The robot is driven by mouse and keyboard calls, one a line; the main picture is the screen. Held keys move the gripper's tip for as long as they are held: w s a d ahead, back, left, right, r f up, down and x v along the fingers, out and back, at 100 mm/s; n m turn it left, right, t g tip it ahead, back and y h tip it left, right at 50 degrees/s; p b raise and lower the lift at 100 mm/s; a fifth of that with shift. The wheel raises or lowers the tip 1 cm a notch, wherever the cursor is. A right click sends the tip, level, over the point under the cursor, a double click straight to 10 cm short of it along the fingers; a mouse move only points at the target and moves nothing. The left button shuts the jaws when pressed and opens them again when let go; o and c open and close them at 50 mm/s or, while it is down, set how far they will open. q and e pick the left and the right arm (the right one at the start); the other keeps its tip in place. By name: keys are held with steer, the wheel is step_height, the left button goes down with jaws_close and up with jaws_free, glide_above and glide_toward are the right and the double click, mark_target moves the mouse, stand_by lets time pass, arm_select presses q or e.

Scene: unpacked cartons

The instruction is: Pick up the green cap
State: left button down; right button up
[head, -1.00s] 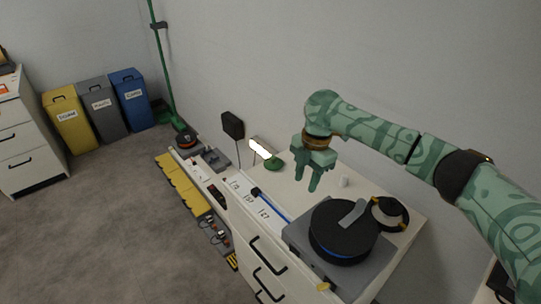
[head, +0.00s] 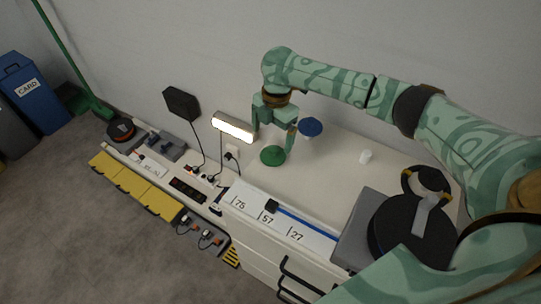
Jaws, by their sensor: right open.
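The green cap (head: 272,156) is a flat, round green disc lying on the white worktop, beside the lit lamp. My right gripper (head: 273,136) comes in from the right and points down, its fingers spread apart with nothing between them. In the picture the cap shows just below and between the fingertips; the height of the gap is hard to tell. My left gripper is not in view.
A blue-topped item (head: 310,127) stands just right of the gripper, close to a finger. A glowing lamp (head: 233,127) is to the left. The worktop (head: 335,165) between is mostly clear.

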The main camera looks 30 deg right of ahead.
mark_target(274, 149)
steer(key=shift+s+a+f, duration=0.15)
steer(key=shift+s+f, duration=0.15)
steer(key=shift+f, duration=0.1)
steer(key=f+b, duration=0.2)
steer(key=f, duration=0.1)
steer(key=f+b, duration=0.1)
steer(key=f, duration=0.1)
steer(key=shift+s+f, duration=0.15)
steer(key=shift+s, duration=0.1)
steer(key=shift+r, duration=0.2)
steer(key=shift+c, duration=0.3)
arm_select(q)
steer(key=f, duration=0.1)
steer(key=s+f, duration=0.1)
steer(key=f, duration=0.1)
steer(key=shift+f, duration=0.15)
arm_select(e)
steer(key=c, duration=1.1)
steer(key=shift+c, duration=0.4)
steer(key=shift+r, duration=0.1)
